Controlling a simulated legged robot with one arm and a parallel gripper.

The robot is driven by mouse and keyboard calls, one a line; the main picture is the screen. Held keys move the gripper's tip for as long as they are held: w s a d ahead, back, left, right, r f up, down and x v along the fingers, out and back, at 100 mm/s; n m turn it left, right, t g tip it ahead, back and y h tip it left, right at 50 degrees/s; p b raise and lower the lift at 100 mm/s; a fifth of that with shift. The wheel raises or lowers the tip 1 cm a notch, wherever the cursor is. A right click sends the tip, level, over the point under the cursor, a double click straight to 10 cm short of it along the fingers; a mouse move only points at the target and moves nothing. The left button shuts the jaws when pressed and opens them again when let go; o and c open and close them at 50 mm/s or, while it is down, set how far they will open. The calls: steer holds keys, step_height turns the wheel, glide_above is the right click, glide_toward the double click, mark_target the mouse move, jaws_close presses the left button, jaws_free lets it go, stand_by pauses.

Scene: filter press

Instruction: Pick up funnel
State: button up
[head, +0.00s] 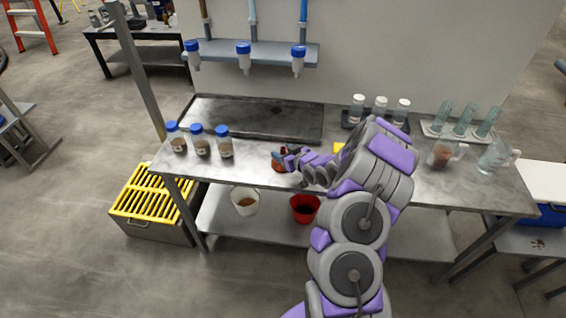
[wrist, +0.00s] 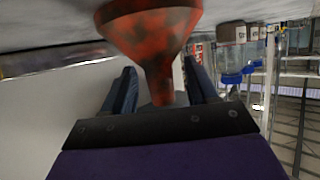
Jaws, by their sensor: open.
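The funnel (wrist: 152,35) is orange-red with dark mottling. The wrist view is upside down, so the funnel stands wide mouth down on the metal bench, spout up. In the head view only a bit of the funnel (head: 279,167) shows near the bench's front edge, mostly hidden by my gripper (head: 281,155). My gripper is open. In the wrist view its fingers (wrist: 158,80) lie on either side of the spout, with visible gaps between spout and fingers.
Several blue-capped jars (head: 198,140) stand left on the bench (head: 250,173). A yellow item (head: 338,148) is partly behind my arm. White-capped bottles (head: 380,107), a rack of tubes (head: 463,120) and glass jugs (head: 494,157) stand right. A dark tray (head: 255,117) lies behind.

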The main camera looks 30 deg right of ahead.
steer(key=shift+x, duration=1.1)
steer(key=shift+c, duration=0.4)
steer(key=c, duration=1)
steer(key=shift+o, duration=0.2)
